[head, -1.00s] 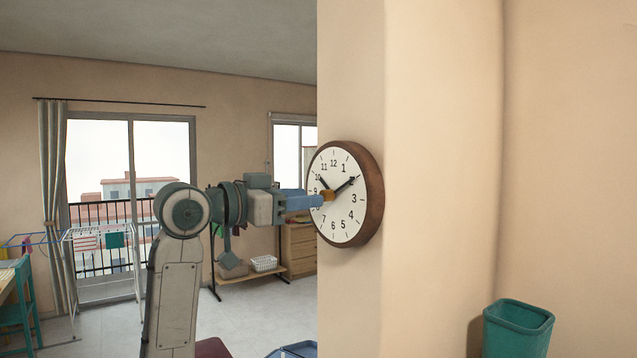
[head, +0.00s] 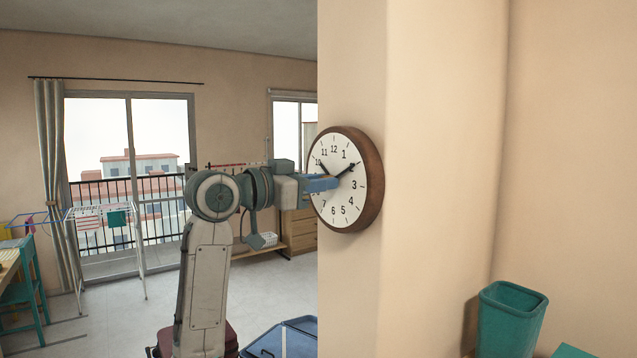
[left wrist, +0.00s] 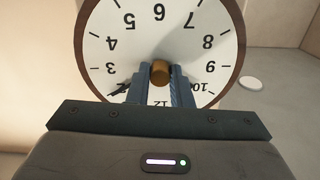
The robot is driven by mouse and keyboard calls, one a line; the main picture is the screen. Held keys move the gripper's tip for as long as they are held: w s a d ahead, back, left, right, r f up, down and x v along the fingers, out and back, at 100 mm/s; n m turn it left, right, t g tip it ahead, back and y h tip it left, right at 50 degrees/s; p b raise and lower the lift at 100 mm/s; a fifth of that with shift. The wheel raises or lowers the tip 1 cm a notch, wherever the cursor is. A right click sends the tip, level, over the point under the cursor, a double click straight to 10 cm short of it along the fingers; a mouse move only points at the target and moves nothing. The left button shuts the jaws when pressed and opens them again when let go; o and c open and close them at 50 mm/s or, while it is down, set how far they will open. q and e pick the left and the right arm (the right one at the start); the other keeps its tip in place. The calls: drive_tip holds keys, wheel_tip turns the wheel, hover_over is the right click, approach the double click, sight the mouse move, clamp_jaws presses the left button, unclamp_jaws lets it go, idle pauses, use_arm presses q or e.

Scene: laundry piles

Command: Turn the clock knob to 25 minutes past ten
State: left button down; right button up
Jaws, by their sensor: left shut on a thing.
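The round wall clock (head: 370,192) has a brown rim and a white face with black numbers. In the head view its short hand points near 10 and its long hand near 2. The clock also shows upside down in the left wrist view (left wrist: 205,35). Its brass knob (left wrist: 160,73) stands out at the centre of the face. My left gripper (head: 332,183) reaches the clock from the left. In the left wrist view my left gripper's blue fingers (left wrist: 158,82) are shut on the knob and cover part of the face near 12. My right gripper is out of view.
The clock hangs on a beige wall (head: 430,120). A teal bin (head: 508,325) stands low at the right. A blue basket (head: 285,340) is on the floor below, and a drying rack (head: 100,215) stands at the left by the window.

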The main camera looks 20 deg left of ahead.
use_arm(q)
drive_tip(key=shift+f+m+b, duration=0.1)
drive_tip(key=shift+m+b, duration=4.35)
drive_tip(key=shift+m, duration=4.55)
drive_tip(key=c, duration=1.3)
unclamp_jaws()
drive_tip(key=shift+s, duration=0.1)
